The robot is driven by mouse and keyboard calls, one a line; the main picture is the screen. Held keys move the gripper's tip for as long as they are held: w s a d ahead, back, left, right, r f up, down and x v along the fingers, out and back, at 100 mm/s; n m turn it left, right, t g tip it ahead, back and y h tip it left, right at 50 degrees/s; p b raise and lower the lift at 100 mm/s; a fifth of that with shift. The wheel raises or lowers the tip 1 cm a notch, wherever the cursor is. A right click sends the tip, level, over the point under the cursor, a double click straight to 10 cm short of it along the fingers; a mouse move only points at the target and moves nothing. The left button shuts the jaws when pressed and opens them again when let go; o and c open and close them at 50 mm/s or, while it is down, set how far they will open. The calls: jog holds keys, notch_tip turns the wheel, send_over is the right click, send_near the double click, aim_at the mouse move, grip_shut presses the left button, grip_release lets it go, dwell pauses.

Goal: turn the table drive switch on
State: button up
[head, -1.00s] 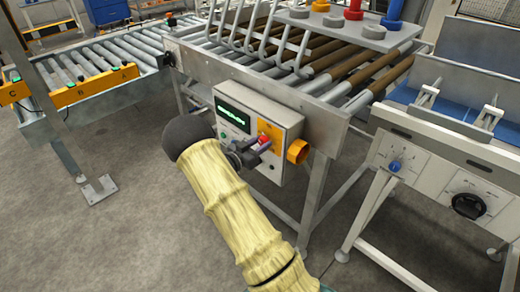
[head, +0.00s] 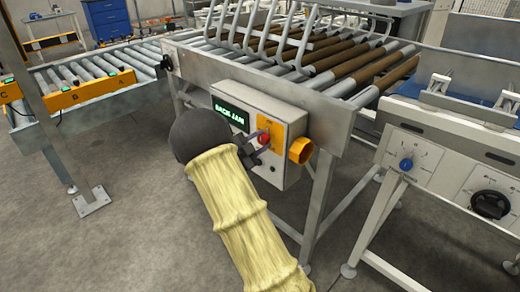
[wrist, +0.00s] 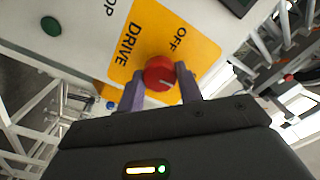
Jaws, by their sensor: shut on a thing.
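The table drive switch is a round red knob (wrist: 160,72) on a yellow plate (wrist: 122,64) marked DRIVE and OFF in the wrist view. A pale mark shows on the knob's face; which setting it points to is unclear. My gripper (wrist: 160,81) is shut on the knob, with one purple-grey finger on either side of it. In the head view the red knob (head: 264,138) shows small, partly behind the fingers, on the control box (head: 290,122) under the roller table.
A lit green display (head: 229,113) sits on the box left of the plate. A white panel with a blue knob (head: 406,164) and a black dial (head: 491,204) stands to the right. A green button (wrist: 51,26) is beside the plate.

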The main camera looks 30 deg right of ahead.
jog(key=shift+f+m+b, duration=0.1)
jog(key=shift+m+b, duration=0.35)
jog(key=shift+m, duration=0.15)
jog(key=o, duration=1)
jog(key=shift+a, duration=0.1)
jog(key=p+v, duration=0.1)
jog(key=v, duration=1.6)
jog(key=shift+s+a, duration=0.1)
